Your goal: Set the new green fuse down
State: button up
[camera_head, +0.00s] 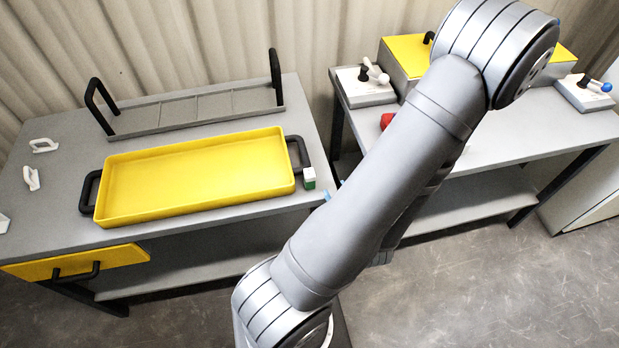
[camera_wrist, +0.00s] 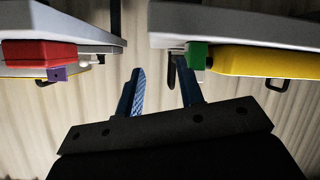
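The green fuse (camera_head: 309,178), a small block with a white top, stands upright on the left table near its right edge, just right of the yellow tray (camera_head: 112,213). In the wrist view the green fuse (camera_wrist: 197,55) shows beside the tip of the right-hand finger, outside the gap between the fingers. My gripper (camera_wrist: 160,72) is open, with nothing between its blue fingers. In the head view my gripper is mostly hidden behind my arm, with bits of blue by the left table's right edge.
A black-handled rack (camera_head: 195,107) stands behind the tray. Several white pieces lie at the left table's left end. The right table carries a red object (camera_head: 387,120), a yellow box (camera_head: 408,54) and two lever boxes. The wrist view shows a purple block (camera_wrist: 57,74) at the red object. A gap separates the tables.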

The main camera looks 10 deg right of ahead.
aim_at(311, 184)
jog(key=shift+w+a+f+m+t, duration=0.2)
jog(key=shift+a+m+t, duration=0.2)
jog(key=shift+a+m, duration=0.8)
jog(key=shift+w+a+f+m+t, duration=0.15)
jog(key=shift+a+m+t, duration=0.25)
jog(key=shift+a+m, duration=0.8)
jog(key=shift+w+a+n, duration=0.1)
jog(key=shift+a+n, duration=0.25)
jog(key=shift+n, duration=0.05)
jog(key=shift+x, duration=2.4)
jog(key=shift+c, duration=0.4)
grip_shut()
